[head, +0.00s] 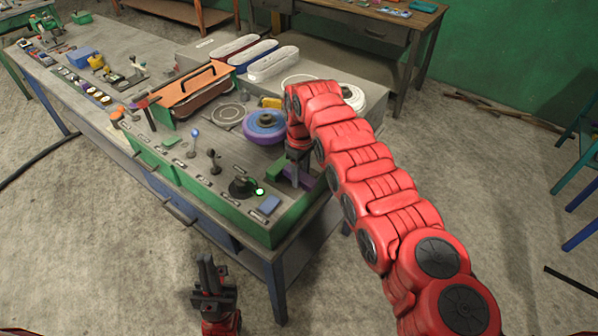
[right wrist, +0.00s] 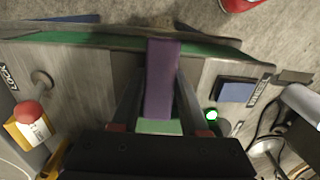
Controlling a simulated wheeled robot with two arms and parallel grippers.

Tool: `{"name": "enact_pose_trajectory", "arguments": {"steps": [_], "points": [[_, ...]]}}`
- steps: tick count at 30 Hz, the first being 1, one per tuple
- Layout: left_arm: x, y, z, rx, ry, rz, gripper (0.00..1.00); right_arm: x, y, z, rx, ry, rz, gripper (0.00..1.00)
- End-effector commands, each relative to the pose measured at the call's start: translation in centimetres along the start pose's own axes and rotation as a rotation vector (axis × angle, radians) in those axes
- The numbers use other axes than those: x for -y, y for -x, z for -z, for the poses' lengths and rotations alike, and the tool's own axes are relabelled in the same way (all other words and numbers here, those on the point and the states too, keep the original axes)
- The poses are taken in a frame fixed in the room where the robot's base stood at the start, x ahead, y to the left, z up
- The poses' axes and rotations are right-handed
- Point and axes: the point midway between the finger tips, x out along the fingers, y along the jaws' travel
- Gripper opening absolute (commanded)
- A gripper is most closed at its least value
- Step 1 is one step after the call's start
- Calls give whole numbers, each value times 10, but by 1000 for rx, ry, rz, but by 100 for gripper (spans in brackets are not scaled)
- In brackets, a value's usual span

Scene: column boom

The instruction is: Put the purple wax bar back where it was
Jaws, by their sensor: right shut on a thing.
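The purple wax bar (head: 303,179) is at the right end of the workbench, partly hidden by my right arm. My right gripper (head: 295,172) is shut on it. In the right wrist view the bar (right wrist: 162,80) stands out lengthwise between the two dark fingers, its far end close to the green bench edge. A pale green piece (right wrist: 158,127) sits at its near end between the fingers. Whether the bar touches the bench surface is unclear. My left gripper (head: 211,275) is low in front of the bench, apart from everything; its finger gap is hard to judge.
A green rim (head: 205,192) edges the bench front.

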Motion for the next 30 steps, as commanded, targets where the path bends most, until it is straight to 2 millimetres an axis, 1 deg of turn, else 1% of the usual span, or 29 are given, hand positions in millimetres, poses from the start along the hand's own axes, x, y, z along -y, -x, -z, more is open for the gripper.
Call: {"name": "enact_pose_trajectory", "arguments": {"steps": [1, 5, 6, 14, 17, 20, 24, 27, 30], "points": [[0, 0, 0, 0, 0, 0, 0, 0, 0, 0, -1, 0, -1, 48], [0, 0, 0, 0, 0, 0, 0, 0, 1, 0, -1, -1, -1, 71], [0, 0, 0, 0, 0, 0, 0, 0, 1, 0, -1, -1, -1, 74], [0, 0, 0, 0, 0, 0, 0, 0, 1, 0, -2, -1, -1, 74], [0, 4, -1, 0, 0, 0, 0, -1, 5, 0, -2, -1, -2, 74], [-1, 11, -2, 0, 0, 0, 0, -2, 17, 1, -4, -1, -4, 74], [-1, 27, -5, 0, 0, 0, 0, 0, 48, 2, -6, 0, -5, 74], [-2, 31, -5, 0, 0, 0, 0, 1, 74, 3, -8, 1, -4, 74], [-1, 18, -3, 0, 0, 0, 0, 1, 92, 2, -2, 1, -1, 74]]}}
